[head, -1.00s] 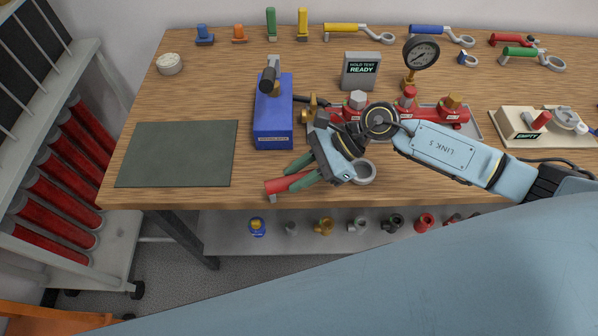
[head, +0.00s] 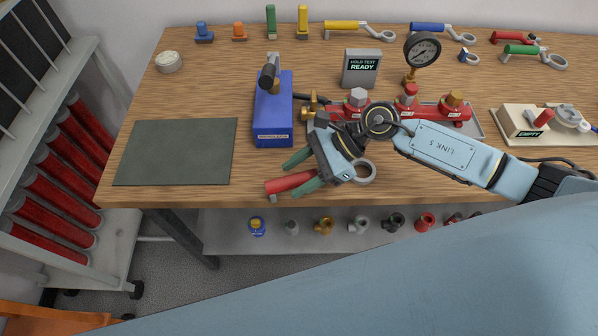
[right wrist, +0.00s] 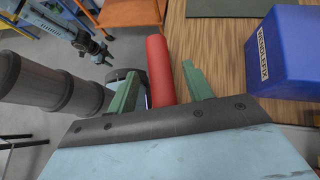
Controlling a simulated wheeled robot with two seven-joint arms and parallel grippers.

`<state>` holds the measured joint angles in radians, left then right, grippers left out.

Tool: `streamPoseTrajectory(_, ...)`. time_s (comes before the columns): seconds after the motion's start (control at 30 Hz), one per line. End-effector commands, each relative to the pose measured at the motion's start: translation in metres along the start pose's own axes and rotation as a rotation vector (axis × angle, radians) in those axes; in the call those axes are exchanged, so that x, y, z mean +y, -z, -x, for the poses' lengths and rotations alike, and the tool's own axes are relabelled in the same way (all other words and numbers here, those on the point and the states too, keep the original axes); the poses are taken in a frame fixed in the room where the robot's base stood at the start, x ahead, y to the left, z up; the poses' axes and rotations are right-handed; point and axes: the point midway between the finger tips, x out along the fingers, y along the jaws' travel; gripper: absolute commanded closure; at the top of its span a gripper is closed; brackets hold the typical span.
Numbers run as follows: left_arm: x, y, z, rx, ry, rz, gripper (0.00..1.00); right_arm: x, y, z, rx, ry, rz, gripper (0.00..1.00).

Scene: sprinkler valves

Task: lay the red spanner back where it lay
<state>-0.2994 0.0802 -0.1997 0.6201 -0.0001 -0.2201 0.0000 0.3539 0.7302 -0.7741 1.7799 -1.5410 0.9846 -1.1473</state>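The red spanner (head: 281,184) lies at the front edge of the wooden bench, its handle pointing left. Its grey ring end (head: 367,172) shows to the right of my right gripper (head: 291,178). That gripper's green fingers stand apart, one on each side of the red handle. In the right wrist view the red handle (right wrist: 159,68) runs between the fingers of the gripper (right wrist: 158,88), with a gap on both sides. The gripper hides the spanner's middle. My left gripper is outside the head view; what seems to be my left arm shows small in the right wrist view.
A blue pump box (head: 272,112) stands close behind the gripper. A red valve manifold (head: 433,114) with a gauge (head: 421,50) is behind my forearm. A bare dark mat (head: 178,152) lies to the left. Several other coloured spanners lie along the back.

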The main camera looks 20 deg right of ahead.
Motion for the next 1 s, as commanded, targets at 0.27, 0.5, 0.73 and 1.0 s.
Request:
streamPoseTrajectory(0.27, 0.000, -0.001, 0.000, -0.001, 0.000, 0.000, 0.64, 0.000, 0.001, 0.001, 0.002, -0.001, -0.001, 0.49)
streamPoseTrajectory(0.5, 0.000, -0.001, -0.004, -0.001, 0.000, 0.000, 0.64, 0.000, 0.003, 0.033, 0.005, 0.002, 0.000, 0.49)
streamPoseTrajectory(0.73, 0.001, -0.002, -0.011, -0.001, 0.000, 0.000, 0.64, 0.000, 0.002, 0.085, 0.005, 0.002, 0.001, 0.49)
streamPoseTrajectory(1.0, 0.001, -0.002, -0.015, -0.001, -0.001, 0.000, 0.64, 0.000, 0.001, 0.126, 0.002, 0.000, 0.000, 0.49)
